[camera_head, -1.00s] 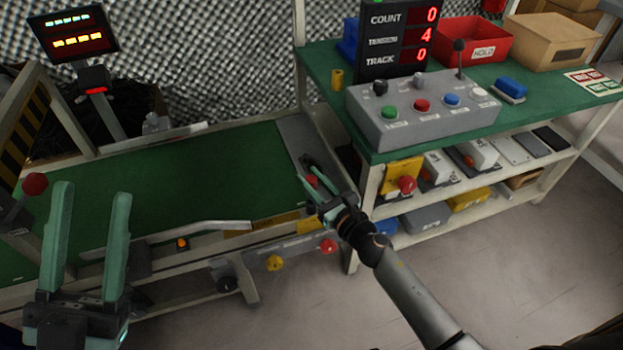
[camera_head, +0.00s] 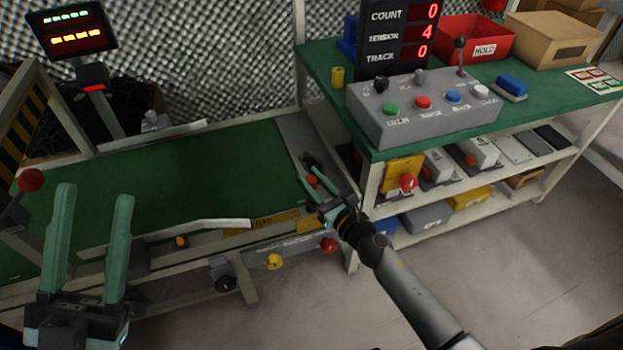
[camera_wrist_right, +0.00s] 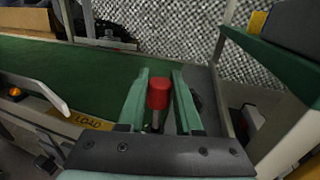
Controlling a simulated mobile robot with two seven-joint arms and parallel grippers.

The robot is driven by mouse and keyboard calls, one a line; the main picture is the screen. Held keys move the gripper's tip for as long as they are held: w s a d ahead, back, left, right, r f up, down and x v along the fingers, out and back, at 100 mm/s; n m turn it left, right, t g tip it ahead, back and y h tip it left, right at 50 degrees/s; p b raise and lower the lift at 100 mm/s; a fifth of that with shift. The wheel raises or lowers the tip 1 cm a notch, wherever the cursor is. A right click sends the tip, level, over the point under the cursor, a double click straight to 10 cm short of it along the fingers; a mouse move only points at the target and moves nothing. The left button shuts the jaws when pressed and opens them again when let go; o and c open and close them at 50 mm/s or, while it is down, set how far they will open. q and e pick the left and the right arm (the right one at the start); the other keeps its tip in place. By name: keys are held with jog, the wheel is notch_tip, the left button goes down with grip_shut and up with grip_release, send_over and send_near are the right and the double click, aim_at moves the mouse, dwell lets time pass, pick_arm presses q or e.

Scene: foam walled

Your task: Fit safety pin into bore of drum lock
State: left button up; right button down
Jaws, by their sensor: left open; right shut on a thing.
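My right gripper (camera_head: 318,186) is at the right end of the green conveyor belt and is shut on a red-capped pin. In the right wrist view my right gripper (camera_wrist_right: 160,72) has a finger on each side of the pin's red cap (camera_wrist_right: 158,94), with a short metal shaft below it. The red cap (camera_head: 312,180) also shows small in the head view. My left gripper (camera_head: 93,195) is open and empty at the lower left, with its fingers pointing up. I cannot make out the drum lock or its bore for certain.
The green conveyor belt (camera_head: 195,172) has a pale side rail (camera_head: 215,223) along its near edge. A grey button console (camera_head: 425,108) stands on the workbench to the right. A shelf of boxes (camera_head: 515,165) lies below. The grey floor in front is clear.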

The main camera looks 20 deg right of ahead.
jog(key=shift+f+b, duration=1.75)
jog(key=c, duration=0.5)
grip_release()
jog(key=v, duration=1.2)
jog(key=shift+s, duration=0.25)
